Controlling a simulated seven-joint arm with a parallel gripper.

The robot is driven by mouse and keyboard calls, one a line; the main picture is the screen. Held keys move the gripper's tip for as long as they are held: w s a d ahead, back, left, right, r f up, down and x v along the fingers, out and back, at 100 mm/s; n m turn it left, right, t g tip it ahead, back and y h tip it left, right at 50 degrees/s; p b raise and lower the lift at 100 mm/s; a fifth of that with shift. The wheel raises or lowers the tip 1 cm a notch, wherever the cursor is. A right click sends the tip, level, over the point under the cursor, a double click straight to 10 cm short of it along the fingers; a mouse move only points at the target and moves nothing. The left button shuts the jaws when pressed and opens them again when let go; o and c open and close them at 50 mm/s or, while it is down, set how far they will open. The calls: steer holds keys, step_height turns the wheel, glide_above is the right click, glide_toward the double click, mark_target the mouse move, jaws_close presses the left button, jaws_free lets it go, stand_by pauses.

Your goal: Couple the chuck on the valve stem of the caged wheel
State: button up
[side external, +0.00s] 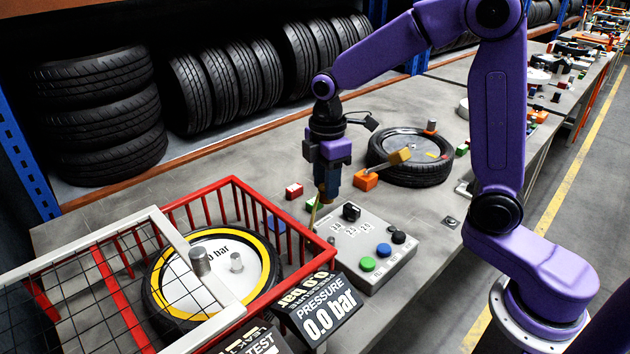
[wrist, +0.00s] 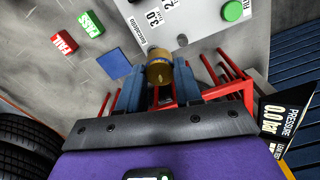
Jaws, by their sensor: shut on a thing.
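The caged wheel (side external: 158,302) lies flat inside the red cage (side external: 262,184) at the lower left, its white disc ringed in yellow. Two grey upright cylinders stand on the disc, a thicker one (side external: 199,261) and a smaller one (side external: 236,262); I cannot tell which is the valve stem. My gripper (side external: 326,188) points down, right of and above the cage, behind the control box. In the wrist view its blue fingers (wrist: 160,85) are shut on a brass cylinder, apparently the chuck (wrist: 159,67). The chuck is apart from the wheel.
A grey control box (side external: 345,262) with buttons and a knob stands right of the cage. A pressure display (side external: 322,306) reads 0.0 bar. A white-framed mesh panel (side external: 75,290) covers the cage's left part. Another tyre (side external: 400,178) lies behind my gripper. PASS (wrist: 89,25) and FAIL (wrist: 63,44) blocks lie nearby.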

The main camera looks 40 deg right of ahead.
step_height(320, 180, up, 8)
steer(key=shift+s+r, duration=0.15)
steer(key=shift+r, duration=0.1)
steer(key=w+a+n, duration=0.3)
steer(key=a, duration=0.7)
steer(key=n, duration=0.3)
glide_above(235, 256)
step_height(235, 256, down, 4)
steer(key=shift+f, duration=0.6)
steer(key=shift+f, duration=0.1)
steer(key=shift+f, duration=2.75)
steer(key=shift+f, duration=1.85)
